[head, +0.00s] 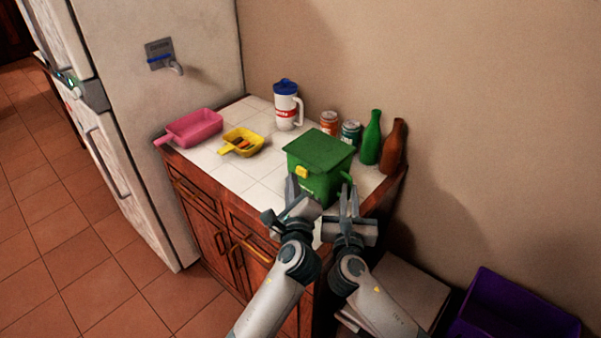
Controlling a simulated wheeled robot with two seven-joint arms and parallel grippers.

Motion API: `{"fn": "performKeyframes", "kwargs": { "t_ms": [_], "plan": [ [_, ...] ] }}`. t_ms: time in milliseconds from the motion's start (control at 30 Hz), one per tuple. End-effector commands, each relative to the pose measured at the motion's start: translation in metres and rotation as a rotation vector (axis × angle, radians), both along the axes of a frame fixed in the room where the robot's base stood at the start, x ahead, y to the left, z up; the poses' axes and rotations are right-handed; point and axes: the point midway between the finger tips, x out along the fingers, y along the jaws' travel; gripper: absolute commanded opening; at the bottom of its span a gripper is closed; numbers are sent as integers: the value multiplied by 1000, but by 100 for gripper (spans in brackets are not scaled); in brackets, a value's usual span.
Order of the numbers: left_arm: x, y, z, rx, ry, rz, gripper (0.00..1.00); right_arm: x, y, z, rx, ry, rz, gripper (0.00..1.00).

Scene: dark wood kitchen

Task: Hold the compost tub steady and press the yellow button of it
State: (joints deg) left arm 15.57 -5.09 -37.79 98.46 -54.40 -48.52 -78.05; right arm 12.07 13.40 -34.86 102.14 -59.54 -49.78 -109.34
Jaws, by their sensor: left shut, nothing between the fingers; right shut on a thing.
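The green compost tub (318,158) stands upright on the white tiled counter near its front right corner, with its lid down. Its yellow button (302,172) is on the upper front edge, facing me. My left gripper (292,186) is shut and empty, with its fingertips just below and left of the button; I cannot tell whether it touches the tub. My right gripper (349,192) is shut on the tub's green handle at the right side. The tub's lower front is partly hidden by my grippers.
A pink scoop (193,128), a yellow scoop (243,143) with small items, and a white jug (287,106) stand left and behind. Two cans (329,122), a green bottle (371,140) and a brown bottle (394,146) stand behind the tub. A purple crate (515,310) is at lower right.

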Motion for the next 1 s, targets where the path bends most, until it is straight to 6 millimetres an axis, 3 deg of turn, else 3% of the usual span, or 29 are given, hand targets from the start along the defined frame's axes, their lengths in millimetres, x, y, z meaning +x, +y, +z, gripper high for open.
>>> {"fn": "performKeyframes", "kwargs": {
  "t_ms": [1000],
  "plan": [
    [6,-6,1,0,0,0,0,0,0,0,0,0,0,0]
  ]
}}
